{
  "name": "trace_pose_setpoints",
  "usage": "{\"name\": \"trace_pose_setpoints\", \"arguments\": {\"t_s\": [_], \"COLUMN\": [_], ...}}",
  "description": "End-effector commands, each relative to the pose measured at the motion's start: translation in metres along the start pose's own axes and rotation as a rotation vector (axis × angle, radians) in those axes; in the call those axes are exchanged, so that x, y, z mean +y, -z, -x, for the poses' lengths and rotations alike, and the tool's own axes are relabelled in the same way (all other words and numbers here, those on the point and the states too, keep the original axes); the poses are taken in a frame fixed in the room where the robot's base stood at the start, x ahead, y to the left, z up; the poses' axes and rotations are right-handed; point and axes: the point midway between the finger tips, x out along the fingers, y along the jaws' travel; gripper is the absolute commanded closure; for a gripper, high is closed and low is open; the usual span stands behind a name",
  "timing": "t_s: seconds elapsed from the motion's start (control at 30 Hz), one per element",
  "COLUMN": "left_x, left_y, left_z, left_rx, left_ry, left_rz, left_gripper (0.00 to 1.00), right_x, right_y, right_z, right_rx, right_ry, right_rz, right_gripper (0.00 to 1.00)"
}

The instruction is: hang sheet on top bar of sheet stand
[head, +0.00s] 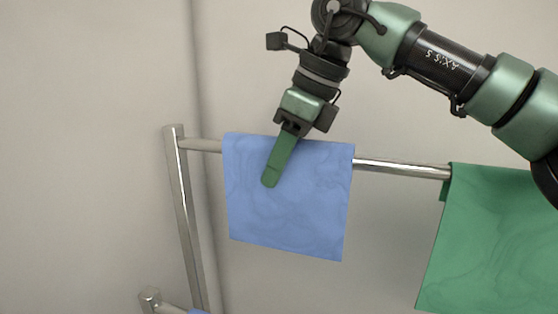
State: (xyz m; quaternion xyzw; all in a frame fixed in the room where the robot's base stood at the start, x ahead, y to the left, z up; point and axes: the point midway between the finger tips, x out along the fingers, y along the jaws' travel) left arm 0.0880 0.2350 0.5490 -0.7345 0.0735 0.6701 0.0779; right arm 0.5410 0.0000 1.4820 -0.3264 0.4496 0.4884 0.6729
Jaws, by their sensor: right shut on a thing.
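A blue sheet (310,205) hangs over the top bar (405,168) of the metal sheet stand (183,210), near the bar's left end. Its front part hangs down below the bar. My right gripper (270,181) comes from above, with a green finger lying over the front of the blue sheet just below the bar. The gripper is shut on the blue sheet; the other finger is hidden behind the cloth. My left gripper is not in view.
A green sheet (490,240) hangs on the same bar at the right. A lower bar end (150,298) and a bit of blue cloth (198,311) show at the bottom left. A plain wall stands behind. Between the two sheets the bar is bare.

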Motion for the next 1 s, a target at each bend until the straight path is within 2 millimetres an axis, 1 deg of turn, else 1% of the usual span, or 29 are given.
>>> {"name": "trace_pose_setpoints", "arguments": {"t_s": [0.13,0.47,0.5,0.57,0.6,0.87,1.0], "left_x": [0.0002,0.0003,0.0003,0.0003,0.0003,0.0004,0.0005], "left_y": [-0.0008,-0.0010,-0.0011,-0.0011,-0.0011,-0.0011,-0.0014], "left_z": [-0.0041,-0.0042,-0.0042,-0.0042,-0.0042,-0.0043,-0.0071], "left_rx": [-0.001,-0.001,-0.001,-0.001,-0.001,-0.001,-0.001], "left_ry": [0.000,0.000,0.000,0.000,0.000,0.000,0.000], "left_rz": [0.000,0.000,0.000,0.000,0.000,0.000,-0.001], "left_gripper": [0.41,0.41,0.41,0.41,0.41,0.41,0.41], "right_x": [0.0000,0.0001,0.0001,0.0001,0.0001,0.0001,-0.0001], "right_y": [0.0021,0.0023,0.0023,0.0023,0.0023,0.0023,0.0022], "right_z": [-0.0051,-0.0055,-0.0055,-0.0055,-0.0055,-0.0055,0.0020], "right_rx": [0.000,0.000,0.000,0.000,0.000,0.000,0.000], "right_ry": [0.000,0.000,0.000,0.000,0.000,0.000,0.001], "right_rz": [0.000,0.000,0.000,0.000,0.000,0.000,0.000], "right_gripper": [1.00,1.00,0.61,0.44,0.41,0.41,0.41]}}
